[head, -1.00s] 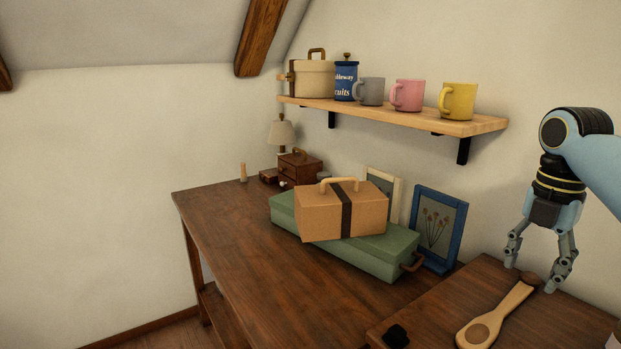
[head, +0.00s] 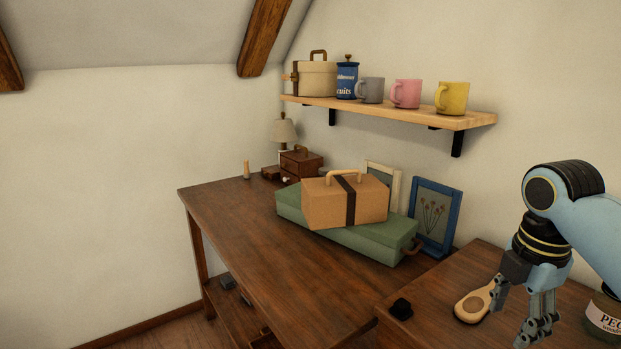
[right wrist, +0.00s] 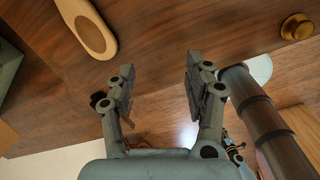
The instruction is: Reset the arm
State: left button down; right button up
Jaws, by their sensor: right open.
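My right gripper (head: 508,318) is open and empty in the head view, at the lower right, pointing down over the right-hand wooden cabinet top. My left gripper is not in view.
A tan case (head: 375,203) sits on a green case (head: 350,241) on the desk. A blue picture frame (head: 453,215) leans at the wall. A shelf (head: 400,108) holds mugs and tins. A labelled jar (head: 605,317) stands at the right edge. A brass knob (right wrist: 297,27) shows in the wrist view.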

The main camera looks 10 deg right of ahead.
jog(key=s+a+m+t, duration=0.1)
jog(key=s+a+m, duration=0.2)
jog(key=s+m, duration=0.35)
jog(key=s+a+f+m+t, duration=0.1)
jog(key=s+a+m, duration=0.2)
jog(key=s+m, duration=0.3)
jog(key=s+a+m+t, duration=0.1)
jog(key=s+a+m, duration=0.2)
jog(key=s+m, duration=0.3)
jog(key=s+d+f+g, duration=0.1)
jog(key=s+f, duration=0.1)
jog(key=f, duration=1.1)
jog(key=s+d+f, duration=0.1)
jog(key=f, duration=1.2)
jog(key=s+d+f+g+b, duration=0.1)
jog(key=s+f, duration=1.6)
jog(key=s, duration=0.1)
jog(key=shift+s+d+f+g, duration=0.2)
jog(key=shift+s+f+g, duration=0.1)
jog(key=shift+g, duration=0.1)
